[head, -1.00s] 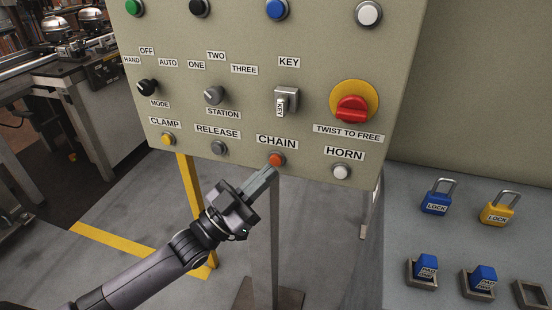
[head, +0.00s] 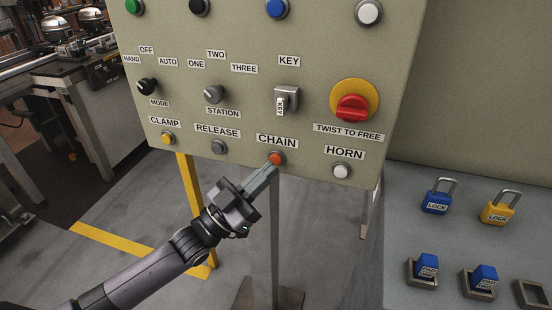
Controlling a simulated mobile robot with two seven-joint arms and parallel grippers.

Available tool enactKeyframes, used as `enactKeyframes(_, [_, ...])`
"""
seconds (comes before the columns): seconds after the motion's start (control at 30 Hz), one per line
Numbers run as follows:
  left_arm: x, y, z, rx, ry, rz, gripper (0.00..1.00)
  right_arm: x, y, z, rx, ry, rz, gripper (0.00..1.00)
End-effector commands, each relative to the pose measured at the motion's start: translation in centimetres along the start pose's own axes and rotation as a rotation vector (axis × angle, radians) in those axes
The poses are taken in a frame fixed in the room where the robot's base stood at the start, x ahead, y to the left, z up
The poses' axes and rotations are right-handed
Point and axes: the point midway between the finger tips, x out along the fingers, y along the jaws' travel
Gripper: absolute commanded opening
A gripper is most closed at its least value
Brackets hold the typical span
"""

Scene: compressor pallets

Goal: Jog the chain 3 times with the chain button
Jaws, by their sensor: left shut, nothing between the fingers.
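The chain button (head: 276,158) is a small orange-red round button under the CHAIN label, low on the beige control panel (head: 240,122). My left gripper (head: 271,168) is shut and empty. Its fingertips are right at the lower edge of the chain button; I cannot tell whether they touch it. My right gripper is not in view.
The red emergency stop (head: 353,107) is above right. A grey bench (head: 459,249) with blue and yellow padlocks stands at right.

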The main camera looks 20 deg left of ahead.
Motion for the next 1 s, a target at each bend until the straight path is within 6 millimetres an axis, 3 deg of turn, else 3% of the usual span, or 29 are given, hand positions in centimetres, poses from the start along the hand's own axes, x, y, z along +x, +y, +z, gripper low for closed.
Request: enactKeyframes(1.0, [0.75, -0.52, 0.59, -0.001, 0.000, 0.000, 0.00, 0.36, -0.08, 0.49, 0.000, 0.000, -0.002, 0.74])
